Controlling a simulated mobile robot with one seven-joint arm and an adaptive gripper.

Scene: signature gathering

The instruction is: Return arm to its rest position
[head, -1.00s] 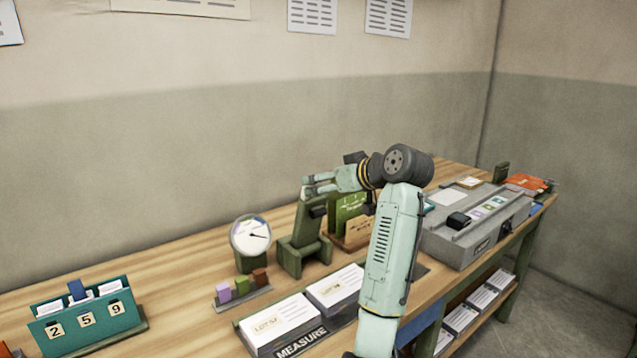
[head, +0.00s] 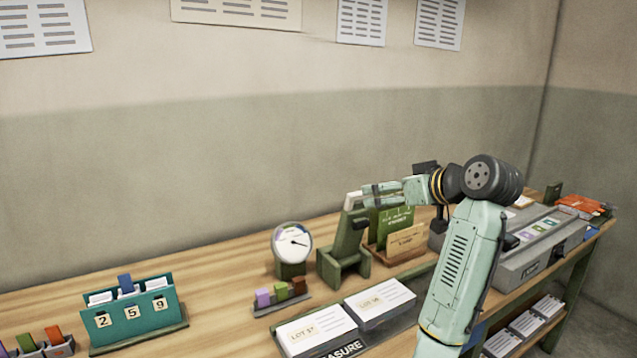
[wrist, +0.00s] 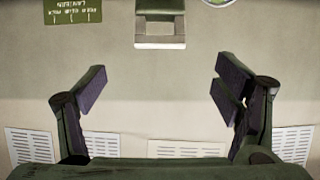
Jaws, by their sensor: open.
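My arm reaches up from the lower right in the head view and bends left at its dark elbow joint. My gripper (head: 372,194) points left above the workbench (head: 225,280), in line of sight near the top of a green stand (head: 344,252). In the wrist view, the two dark fingers (wrist: 162,95) are spread wide apart with nothing between them. The stand's pale edge (wrist: 160,42) shows beyond them at the top of that view. I cannot tell from the head view how far the fingertips are from the stand.
A round dial (head: 292,243), a teal number holder (head: 131,316), card stacks (head: 318,330) and a green sign (head: 393,222) stand on the bench. A grey machine (head: 540,245) is at right. The wall behind is bare below the posted sheets (head: 362,20).

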